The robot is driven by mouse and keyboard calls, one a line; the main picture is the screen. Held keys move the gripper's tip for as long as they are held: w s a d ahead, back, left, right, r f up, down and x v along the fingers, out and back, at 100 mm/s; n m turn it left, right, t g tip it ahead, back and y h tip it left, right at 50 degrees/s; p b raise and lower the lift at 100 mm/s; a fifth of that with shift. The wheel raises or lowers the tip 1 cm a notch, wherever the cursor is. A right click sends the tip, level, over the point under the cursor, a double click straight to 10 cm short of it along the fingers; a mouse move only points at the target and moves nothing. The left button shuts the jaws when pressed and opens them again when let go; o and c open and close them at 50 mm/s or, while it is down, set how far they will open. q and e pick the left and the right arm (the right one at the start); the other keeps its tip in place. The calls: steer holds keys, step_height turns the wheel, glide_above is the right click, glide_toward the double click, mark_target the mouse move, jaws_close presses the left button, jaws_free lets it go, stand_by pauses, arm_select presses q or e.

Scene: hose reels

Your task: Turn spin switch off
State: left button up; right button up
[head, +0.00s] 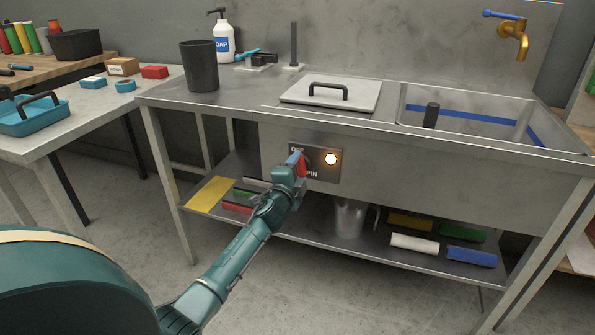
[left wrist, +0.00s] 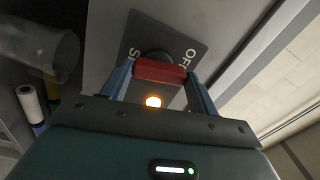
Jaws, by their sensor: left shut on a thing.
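The spin switch has a red handle (head: 302,167) on a dark panel (head: 319,177) on the front of the steel sink bench. The panel is marked OFF at the top and SPIN at the bottom, and an orange-white lamp (head: 330,159) beside the handle is lit. My left gripper (head: 297,163) is shut on the red handle. In the left wrist view the handle (left wrist: 159,71) lies between its two blue fingers, and the lamp (left wrist: 153,101) glows. The gripper partly hides the handle and lettering, so I cannot tell exactly which mark it points to. My right gripper is out of view.
Above the panel are a closed lid (head: 332,94) and an open sink basin (head: 470,112). A lower shelf (head: 345,248) holds a clear container (head: 350,219) and several rolls. A side table (head: 90,105) stands at left. The floor in front is clear.

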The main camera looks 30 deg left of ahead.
arm_select(q)
steer(key=shift+m, duration=1.1)
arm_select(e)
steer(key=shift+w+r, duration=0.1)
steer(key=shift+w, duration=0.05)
arm_select(q)
steer(key=o, duration=1)
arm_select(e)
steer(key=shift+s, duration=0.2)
arm_select(q)
steer(key=p+v, duration=0.2)
steer(key=v, duration=1.1)
steer(key=shift+s+d, duration=0.1)
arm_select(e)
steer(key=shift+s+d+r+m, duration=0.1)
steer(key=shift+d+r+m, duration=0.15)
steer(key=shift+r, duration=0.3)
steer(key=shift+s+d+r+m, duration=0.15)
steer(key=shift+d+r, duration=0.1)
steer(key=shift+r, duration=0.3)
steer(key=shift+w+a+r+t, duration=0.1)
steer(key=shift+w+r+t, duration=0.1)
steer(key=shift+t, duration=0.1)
